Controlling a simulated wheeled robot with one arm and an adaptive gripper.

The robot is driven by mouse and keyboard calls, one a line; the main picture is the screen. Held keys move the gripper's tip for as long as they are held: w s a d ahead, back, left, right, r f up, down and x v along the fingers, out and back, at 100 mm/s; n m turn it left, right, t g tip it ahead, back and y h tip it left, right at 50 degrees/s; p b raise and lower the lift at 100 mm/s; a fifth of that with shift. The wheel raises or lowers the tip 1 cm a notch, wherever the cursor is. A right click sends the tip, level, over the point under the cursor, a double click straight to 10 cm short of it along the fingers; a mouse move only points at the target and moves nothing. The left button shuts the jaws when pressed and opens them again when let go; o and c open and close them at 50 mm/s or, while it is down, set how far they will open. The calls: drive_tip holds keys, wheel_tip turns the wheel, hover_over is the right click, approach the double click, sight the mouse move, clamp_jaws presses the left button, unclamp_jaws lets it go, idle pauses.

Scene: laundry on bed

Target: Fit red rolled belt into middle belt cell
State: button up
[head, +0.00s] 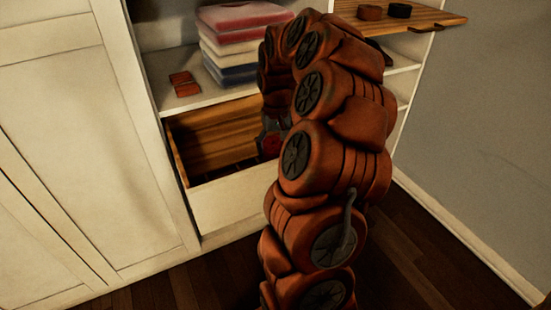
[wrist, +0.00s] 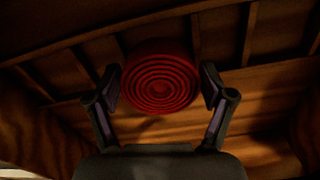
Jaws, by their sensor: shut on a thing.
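The red rolled belt (wrist: 160,76) is a tight spiral coil, held between the two dark fingers of my gripper (wrist: 162,88) in the wrist view. Its spiral face is turned to the camera. In the head view my gripper (head: 271,138) is down inside the open drawer (head: 236,206), at its right part, largely hidden by my arm. The wrist view shows wooden dividers (wrist: 196,38) forming several cells behind the belt. The belt hides part of the cells behind it. I cannot tell whether it is inside one or above it.
A stack of folded clothes (head: 232,45) and small reddish-brown items (head: 182,84) sit on the shelf above the drawer. A wooden board (head: 430,17) at upper right bears a brown roll (head: 370,12) and a black roll (head: 398,10). The drawer walls stand close around my gripper.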

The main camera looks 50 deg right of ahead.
sight(276, 157)
wheel_tip(276, 157, down, 4)
drive_tip(key=shift+s+r+b, duration=0.1)
drive_tip(key=shift+r+b, duration=0.05)
drive_tip(key=shift+b, duration=0.2)
drive_tip(key=shift+c, duration=1.9)
drive_tip(key=o, duration=1.6)
drive_tip(key=shift+o, duration=0.2)
wheel_tip(276, 157, up, 12)
drive_tip(key=shift+f+p, duration=0.1)
drive_tip(key=shift+p, duration=1)
